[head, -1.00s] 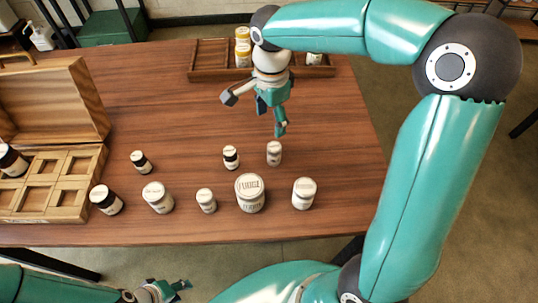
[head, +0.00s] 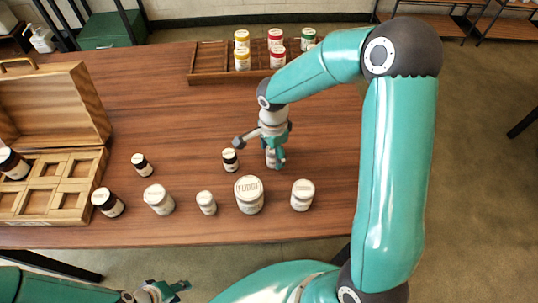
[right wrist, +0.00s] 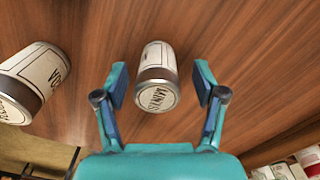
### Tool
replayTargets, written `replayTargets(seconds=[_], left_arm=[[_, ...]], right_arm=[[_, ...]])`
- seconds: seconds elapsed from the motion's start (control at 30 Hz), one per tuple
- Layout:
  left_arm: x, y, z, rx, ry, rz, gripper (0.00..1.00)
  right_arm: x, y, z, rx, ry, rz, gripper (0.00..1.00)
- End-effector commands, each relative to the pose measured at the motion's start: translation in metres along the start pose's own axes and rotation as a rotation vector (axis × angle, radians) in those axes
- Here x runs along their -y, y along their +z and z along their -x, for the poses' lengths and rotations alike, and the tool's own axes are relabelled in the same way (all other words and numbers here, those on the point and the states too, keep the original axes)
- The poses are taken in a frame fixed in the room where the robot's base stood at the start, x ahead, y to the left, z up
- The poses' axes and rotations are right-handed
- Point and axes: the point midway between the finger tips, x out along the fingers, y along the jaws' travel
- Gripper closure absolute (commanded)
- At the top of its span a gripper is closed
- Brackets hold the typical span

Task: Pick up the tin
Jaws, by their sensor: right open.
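A small white tin with a grey rim and a label reading "MINTS" (right wrist: 156,75) stands between the fingers of my right gripper (right wrist: 160,85) in the right wrist view. A gap shows on both sides of it, and the gripper is open. In the head view my right gripper (head: 262,152) is low over the table and partly hides this tin (head: 270,160). My left gripper (head: 170,290) is at the bottom edge of the head view, away from the tins, too small and cut off to judge its fingers.
A dark-bodied jar (head: 230,160) stands close left of my right gripper. In front are a large "FUDGE" tin (head: 249,195) and a white tin (head: 302,195). An open wooden box (head: 90,200) is at left. A wooden rack (head: 208,72) with colored jars is at the back.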

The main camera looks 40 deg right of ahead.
Motion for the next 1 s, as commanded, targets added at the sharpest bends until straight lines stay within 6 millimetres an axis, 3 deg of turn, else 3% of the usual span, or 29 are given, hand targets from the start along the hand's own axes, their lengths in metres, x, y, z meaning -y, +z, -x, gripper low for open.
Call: replayTargets(seconds=[0.3,0.7,1.0], left_arm=[[-0.0002,0.0001,0.0004,0.0,0.0,0.0,0.6],[-0.0002,0.0002,0.0005,0.0,0.0,0.0,0.6],[-0.0001,0.0001,0.0004,0.0,0.0,0.0,0.6]], right_arm=[[0.0,0.0,-0.0071,0.001,-0.001,0.0,0.3],[0.0001,0.0001,-0.0068,0.001,-0.002,0.0,0.95],[0.0005,0.0001,-0.0051,0.0,-0.003,0.0,0.95]])
